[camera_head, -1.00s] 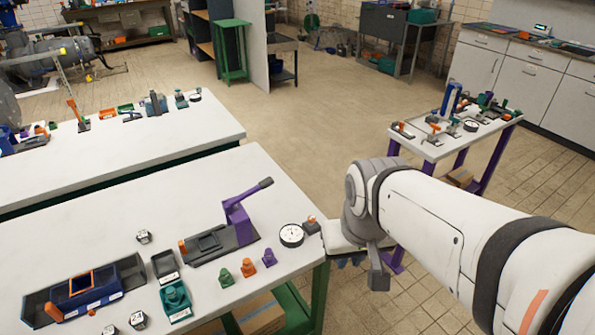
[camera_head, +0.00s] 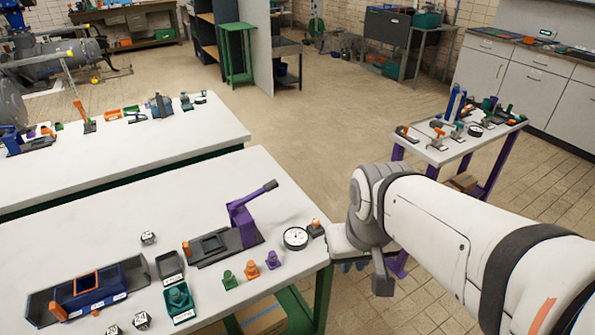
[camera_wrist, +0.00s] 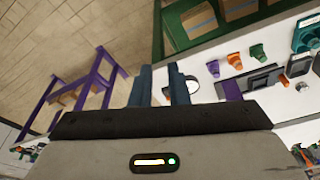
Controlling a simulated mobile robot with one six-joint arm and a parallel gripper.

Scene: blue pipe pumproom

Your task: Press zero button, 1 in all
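A small dark block with an orange button on top (camera_head: 315,228) stands at the right edge of the near white table, beside a round white dial gauge (camera_head: 295,238). I cannot read any zero marking on it. The gauge's white rim (camera_wrist: 193,87) shows behind the right finger there; the orange button is not clearly visible.
The near table (camera_head: 240,170) also holds a purple lever press (camera_head: 240,222), green, orange and purple knobs (camera_head: 251,270), a teal button box (camera_head: 179,300) and a blue tray (camera_head: 95,290). A purple-legged side table (camera_head: 440,155) stands behind my arm. The floor between tables is clear.

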